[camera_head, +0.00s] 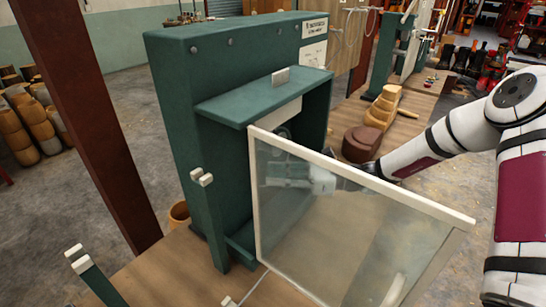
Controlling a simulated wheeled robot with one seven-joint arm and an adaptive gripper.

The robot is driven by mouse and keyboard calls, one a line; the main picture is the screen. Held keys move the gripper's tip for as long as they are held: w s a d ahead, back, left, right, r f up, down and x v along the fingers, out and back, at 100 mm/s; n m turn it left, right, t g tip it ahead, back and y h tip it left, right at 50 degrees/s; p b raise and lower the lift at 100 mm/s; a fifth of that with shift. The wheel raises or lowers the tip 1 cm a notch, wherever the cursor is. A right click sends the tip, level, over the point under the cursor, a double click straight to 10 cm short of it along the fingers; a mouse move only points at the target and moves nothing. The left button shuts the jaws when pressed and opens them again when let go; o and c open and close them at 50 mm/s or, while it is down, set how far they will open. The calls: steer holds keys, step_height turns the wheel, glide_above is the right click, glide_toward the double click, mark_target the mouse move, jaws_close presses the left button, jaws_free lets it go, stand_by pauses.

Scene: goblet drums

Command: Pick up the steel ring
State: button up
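My arm reaches in from the right and passes behind a framed translucent panel (330,235). My gripper (272,172) shows only dimly through this panel, pointing left toward the inside of a green cabinet (172,105). Its fingertips are blurred, so I cannot tell whether they are open or shut, or whether they hold anything. No steel ring is clearly visible elsewhere.
The panel stands swung out from the cabinet, in front of my gripper. A wooden bench (185,275) lies below. Brown rounded wooden pieces (362,143) sit behind the panel, near my forearm. A dark red post (90,120) stands at the left.

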mark_target(254, 174)
steer(key=shift+w+a+p, duration=0.15)
steer(key=shift+a+p, duration=0.1)
steer(key=shift+a, duration=1.3)
steer(key=shift+w+a+p, duration=0.1)
steer(key=shift+a+p, duration=0.15)
steer(key=shift+a, duration=1.3)
jaws_close()
